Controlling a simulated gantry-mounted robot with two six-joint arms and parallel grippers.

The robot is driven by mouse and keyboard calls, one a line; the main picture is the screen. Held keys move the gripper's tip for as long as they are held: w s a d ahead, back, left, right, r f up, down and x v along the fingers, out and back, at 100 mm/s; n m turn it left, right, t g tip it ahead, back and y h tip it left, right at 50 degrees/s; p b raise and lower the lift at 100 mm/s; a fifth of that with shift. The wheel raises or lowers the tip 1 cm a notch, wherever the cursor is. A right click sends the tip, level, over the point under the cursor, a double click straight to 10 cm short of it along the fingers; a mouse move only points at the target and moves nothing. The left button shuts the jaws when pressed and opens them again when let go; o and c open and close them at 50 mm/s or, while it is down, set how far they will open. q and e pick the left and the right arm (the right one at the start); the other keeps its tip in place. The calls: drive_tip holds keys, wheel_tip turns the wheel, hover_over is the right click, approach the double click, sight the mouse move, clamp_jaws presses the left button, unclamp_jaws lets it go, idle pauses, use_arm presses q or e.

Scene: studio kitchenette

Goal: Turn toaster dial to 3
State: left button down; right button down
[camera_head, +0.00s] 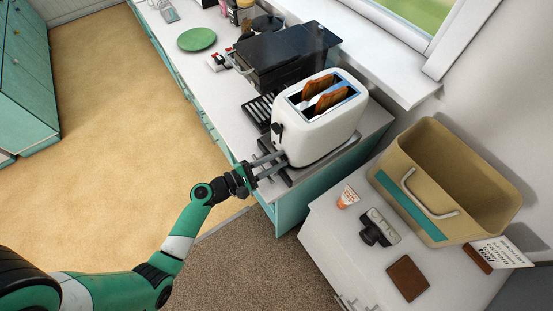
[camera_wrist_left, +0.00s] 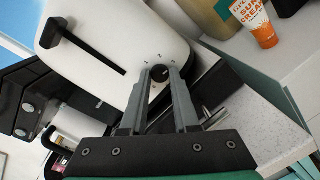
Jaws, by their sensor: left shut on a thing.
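A white toaster (camera_head: 318,115) stands on the counter with two slices of brown toast (camera_head: 326,93) in its slots. Its dark lever shows on the end facing my arm, and also in the left wrist view (camera_wrist_left: 80,47). The round black dial (camera_wrist_left: 160,73) sits low on that end, with small marks around it. My left gripper (camera_head: 277,164) reaches the toaster's lower end from the left. In the left wrist view its fingers (camera_wrist_left: 160,80) are shut on the dial, one on each side. The dial's number setting is too small to read. My right gripper is not in view.
A black oven-like appliance (camera_head: 285,55) stands behind the toaster. A green plate (camera_head: 197,39) lies farther along the counter. On the white cabinet at right are a tan bin (camera_head: 440,160), a camera (camera_head: 379,228), a sunscreen tube (camera_head: 348,196) and a brown wallet (camera_head: 408,278).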

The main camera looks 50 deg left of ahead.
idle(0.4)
use_arm(q)
drive_tip(key=c, duration=0.7)
unclamp_jaws()
drive_tip(key=shift+o, duration=0.2)
